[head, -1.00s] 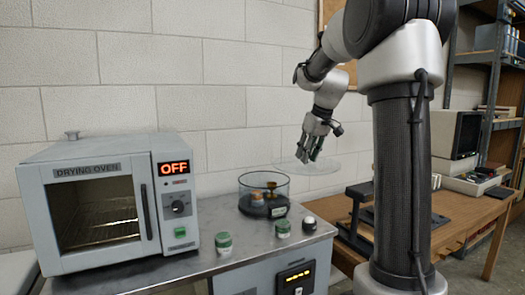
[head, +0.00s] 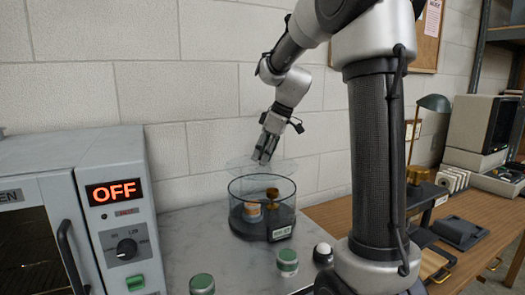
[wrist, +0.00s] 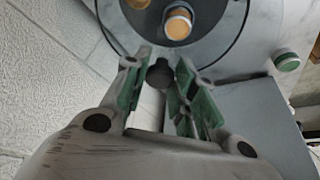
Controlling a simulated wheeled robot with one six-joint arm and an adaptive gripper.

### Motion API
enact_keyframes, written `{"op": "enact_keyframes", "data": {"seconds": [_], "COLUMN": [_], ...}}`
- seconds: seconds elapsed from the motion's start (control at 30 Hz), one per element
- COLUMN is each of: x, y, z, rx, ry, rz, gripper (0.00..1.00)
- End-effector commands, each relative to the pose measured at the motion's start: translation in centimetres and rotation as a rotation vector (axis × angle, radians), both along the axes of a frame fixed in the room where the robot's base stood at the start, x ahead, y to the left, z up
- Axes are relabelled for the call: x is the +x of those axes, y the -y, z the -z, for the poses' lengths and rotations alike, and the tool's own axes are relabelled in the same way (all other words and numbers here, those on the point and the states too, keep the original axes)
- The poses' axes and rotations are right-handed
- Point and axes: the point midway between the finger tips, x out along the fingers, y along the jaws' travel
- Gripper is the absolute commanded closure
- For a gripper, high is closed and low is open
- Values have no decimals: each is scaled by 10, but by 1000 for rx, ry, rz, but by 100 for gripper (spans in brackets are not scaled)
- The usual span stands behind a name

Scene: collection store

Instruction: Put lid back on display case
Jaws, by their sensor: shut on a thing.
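My gripper (head: 264,157) is shut on the knob of the clear round lid (head: 286,167). It holds the lid roughly level, a little above the display case. The display case (head: 247,224) is a clear glass cylinder with a dark base, standing open-topped on the grey bench. It contains a brass-coloured piece (head: 272,193) and an orange-brown jar (head: 253,211). In the wrist view, the green-padded fingers (wrist: 158,82) close around the dark knob (wrist: 160,72), with the case contents seen beyond. The exact gap between lid and rim is hard to tell.
A drying oven (head: 120,215) reading OFF stands at left. Green-and-white jars (head: 202,284) (head: 288,262) and a white-topped dark item (head: 323,253) stand in front of the case. A wooden table (head: 465,210) with equipment is at right.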

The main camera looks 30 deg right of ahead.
Motion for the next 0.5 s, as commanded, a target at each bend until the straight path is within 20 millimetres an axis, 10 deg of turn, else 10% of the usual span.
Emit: {"op": "enact_keyframes", "data": {"seconds": [0.5], "x": [0], "y": [0], "z": [49], "rx": [0], "ry": [-2], "rz": [1], "gripper": [100]}}
